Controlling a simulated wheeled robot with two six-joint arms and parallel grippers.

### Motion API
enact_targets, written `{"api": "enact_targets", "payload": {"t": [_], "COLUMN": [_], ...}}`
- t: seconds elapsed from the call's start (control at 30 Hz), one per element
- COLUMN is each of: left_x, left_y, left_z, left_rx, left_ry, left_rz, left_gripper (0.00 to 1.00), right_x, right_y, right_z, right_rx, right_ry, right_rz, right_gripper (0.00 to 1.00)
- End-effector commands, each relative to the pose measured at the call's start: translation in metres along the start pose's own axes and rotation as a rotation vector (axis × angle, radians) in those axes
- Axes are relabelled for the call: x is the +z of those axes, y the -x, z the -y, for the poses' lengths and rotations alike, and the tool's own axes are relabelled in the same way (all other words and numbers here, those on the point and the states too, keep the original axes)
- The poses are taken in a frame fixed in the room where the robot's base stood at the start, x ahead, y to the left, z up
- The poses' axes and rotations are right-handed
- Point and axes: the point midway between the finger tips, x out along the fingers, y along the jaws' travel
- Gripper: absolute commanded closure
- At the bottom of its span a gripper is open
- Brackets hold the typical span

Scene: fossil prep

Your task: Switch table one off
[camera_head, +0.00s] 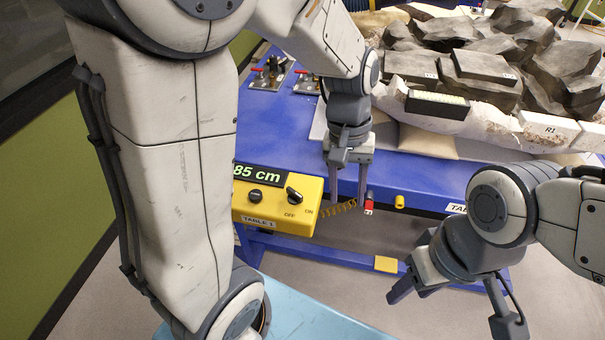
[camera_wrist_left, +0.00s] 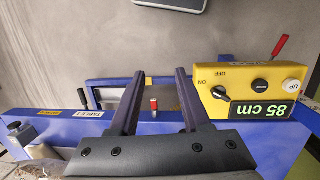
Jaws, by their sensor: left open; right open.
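The yellow control box (camera_head: 241,213) labelled TABLE 1 is mounted at the front edge of the blue table. Its lit display (camera_head: 262,174) reads 85 cm. Its black rotary knob (camera_head: 294,195) sits by OFF and ON labels; I cannot tell surely which it points at. In the left wrist view, the box (camera_wrist_left: 206,68) is right of the fingers, with the knob (camera_wrist_left: 220,94) nearest them. My left gripper (camera_head: 348,196) is open and empty, pointing down right of the box, apart from it. My right gripper (camera_head: 447,298) is open and empty at the lower right.
A small red piece (camera_head: 370,199) and yellow coiled cord (camera_head: 338,208) are at the table edge near my left fingers. Rocks and fossil blocks (camera_head: 436,104) fill the table's right. Red-handled clamps (camera_head: 268,74) stand at the back. Floor is clear in front.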

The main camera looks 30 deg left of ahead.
Motion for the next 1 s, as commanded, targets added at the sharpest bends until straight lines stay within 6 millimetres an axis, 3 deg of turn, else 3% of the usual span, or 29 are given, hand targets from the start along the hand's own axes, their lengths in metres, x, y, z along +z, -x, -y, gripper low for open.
{"api": "enact_targets", "payload": {"t": [0.03,0.2,0.3,0.4,0.5,0.67,1.0], "left_x": [-0.03,-0.1,-0.123,-0.135,-0.14,-0.139,-0.135], "left_y": [-0.002,-0.01,-0.017,-0.022,-0.025,-0.038,-0.098], "left_z": [0.02,0.093,0.134,0.161,0.174,0.173,0.158], "left_rx": [0.021,0.098,0.139,0.167,0.18,0.183,0.18], "left_ry": [0.168,0.631,0.828,0.953,1.011,1.022,1.02], "left_rz": [0.026,0.097,0.13,0.152,0.164,0.17,0.17], "left_gripper": [0.53,0.53,0.53,0.53,0.53,0.53,0.53], "right_x": [0.0,0.0,0.0,0.0,0.0,0.0,-0.001], "right_y": [0.001,0.002,0.002,0.002,0.003,0.006,0.019], "right_z": [0.0,0.0,0.0,0.0,0.0,0.0,0.001], "right_rx": [0.0,0.0,0.0,0.0,0.0,0.0,0.0], "right_ry": [0.0,0.0,0.0,0.0,0.0,0.0,-0.001], "right_rz": [0.0,0.0,0.0,0.0,0.0,0.0,0.0], "right_gripper": [0.5,0.5,0.5,0.5,0.5,0.5,0.5]}}
